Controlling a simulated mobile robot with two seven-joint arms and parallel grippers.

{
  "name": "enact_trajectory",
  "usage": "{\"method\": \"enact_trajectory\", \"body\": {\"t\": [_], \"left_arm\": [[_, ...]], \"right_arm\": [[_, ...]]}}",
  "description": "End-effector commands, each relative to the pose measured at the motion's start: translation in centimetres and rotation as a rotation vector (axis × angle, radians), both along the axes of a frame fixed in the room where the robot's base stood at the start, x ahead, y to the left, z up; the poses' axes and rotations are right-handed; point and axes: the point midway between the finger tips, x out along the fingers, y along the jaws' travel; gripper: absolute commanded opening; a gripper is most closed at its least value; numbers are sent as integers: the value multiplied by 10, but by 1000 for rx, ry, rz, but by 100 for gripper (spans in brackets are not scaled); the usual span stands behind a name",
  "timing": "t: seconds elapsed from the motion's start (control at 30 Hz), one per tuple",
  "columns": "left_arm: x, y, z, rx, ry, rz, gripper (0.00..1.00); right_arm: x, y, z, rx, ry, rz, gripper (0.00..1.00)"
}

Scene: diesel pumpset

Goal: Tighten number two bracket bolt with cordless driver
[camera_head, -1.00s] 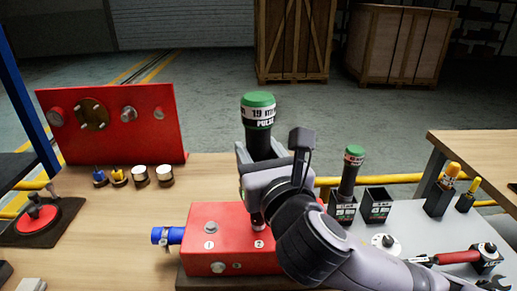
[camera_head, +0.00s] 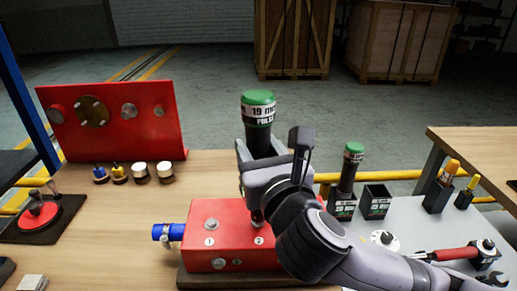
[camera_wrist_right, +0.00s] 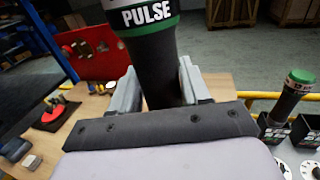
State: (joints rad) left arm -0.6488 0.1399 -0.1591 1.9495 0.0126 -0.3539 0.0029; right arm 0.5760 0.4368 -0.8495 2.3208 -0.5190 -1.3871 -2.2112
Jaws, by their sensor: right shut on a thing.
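My right gripper (camera_head: 260,150) is shut on a cordless driver (camera_head: 258,112) with a green cap and a white band, held upright over the red block (camera_head: 205,250). The driver also shows between the two fingers in the right wrist view (camera_wrist_right: 155,65). The block's top is marked 1 and 2. A bolt head (camera_head: 211,224) sits by the 1. Below my gripper the driver's tip (camera_head: 257,216) comes down at the 2; my wrist hides part of this spot, and I cannot tell if the tip sits on the bolt. My left gripper is not in view.
A second green-capped tool (camera_head: 348,170) stands in a holder beside an empty black holder (camera_head: 375,203) on the grey surface. A red panel (camera_head: 110,140) stands at the back left, with several small fittings before it. A red-handled tool (camera_head: 455,254) lies at right.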

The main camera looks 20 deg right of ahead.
Motion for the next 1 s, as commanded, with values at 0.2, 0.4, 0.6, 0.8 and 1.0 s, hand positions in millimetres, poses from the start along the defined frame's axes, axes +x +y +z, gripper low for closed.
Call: {"method": "enact_trajectory", "body": {"t": [0.2, 0.4, 0.6, 0.8, 1.0], "left_arm": [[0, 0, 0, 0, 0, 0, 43], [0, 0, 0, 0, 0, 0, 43], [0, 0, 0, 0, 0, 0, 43], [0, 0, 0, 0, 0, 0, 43], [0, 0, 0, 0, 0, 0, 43]], "right_arm": [[0, 0, -2, 1, -6, 0, 0], [0, 0, -7, 1, -6, 1, 0], [0, 0, -7, 1, -6, 1, 0], [0, 0, -6, 2, -7, 1, 0], [0, 0, -4, 2, -7, 0, 0]]}}
